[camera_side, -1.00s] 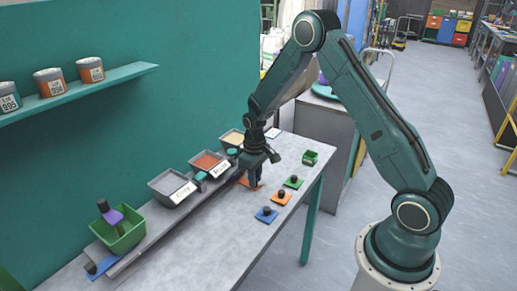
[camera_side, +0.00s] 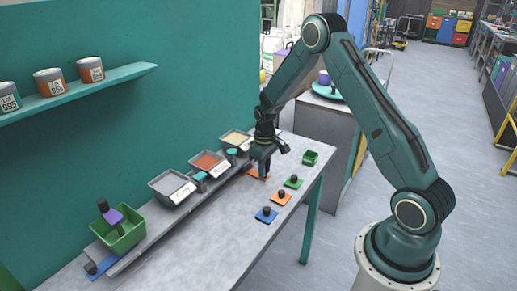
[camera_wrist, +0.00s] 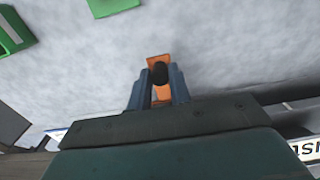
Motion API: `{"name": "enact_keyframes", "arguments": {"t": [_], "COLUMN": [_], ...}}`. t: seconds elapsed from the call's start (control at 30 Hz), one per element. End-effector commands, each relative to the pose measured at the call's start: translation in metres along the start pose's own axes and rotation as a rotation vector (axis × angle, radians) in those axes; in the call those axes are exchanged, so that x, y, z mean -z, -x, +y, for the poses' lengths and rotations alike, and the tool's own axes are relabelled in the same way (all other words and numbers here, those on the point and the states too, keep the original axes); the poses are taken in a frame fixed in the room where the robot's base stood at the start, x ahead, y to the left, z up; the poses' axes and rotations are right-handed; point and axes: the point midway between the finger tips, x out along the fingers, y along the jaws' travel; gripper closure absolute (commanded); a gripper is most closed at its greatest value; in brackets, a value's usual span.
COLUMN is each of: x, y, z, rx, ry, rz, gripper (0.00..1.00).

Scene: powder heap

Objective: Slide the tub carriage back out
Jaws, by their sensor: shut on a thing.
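My gripper (camera_side: 264,172) is low over the bench, at its back half. In the wrist view, the two blue-grey fingers (camera_wrist: 160,90) are shut on a black knob (camera_wrist: 159,73). The knob stands on an orange plate (camera_wrist: 157,60), whose edge also shows under the gripper in the side view (camera_side: 250,171). I cannot tell which part is the tub carriage.
Bins of grey (camera_side: 167,183), red (camera_side: 207,161) and pale yellow powder (camera_side: 235,137) line the bench's back. Blue (camera_side: 259,218), orange (camera_side: 286,201) and green (camera_side: 298,185) knobbed plates lie near the front edge. The bench's middle is clear.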

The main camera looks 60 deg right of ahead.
Motion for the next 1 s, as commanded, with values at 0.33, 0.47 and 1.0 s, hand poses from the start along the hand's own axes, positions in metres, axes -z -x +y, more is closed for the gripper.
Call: {"name": "enact_keyframes", "arguments": {"t": [0.33, 0.47, 1.0], "x": [0.001, 0.001, 0.001], "y": [0.001, 0.001, 0.001], "z": [0.021, 0.028, 0.059], "rx": [-0.001, -0.001, -0.002], "ry": [-0.002, -0.001, -0.001], "rz": [0.003, 0.003, 0.004], "gripper": [1.0, 1.0, 1.0]}}
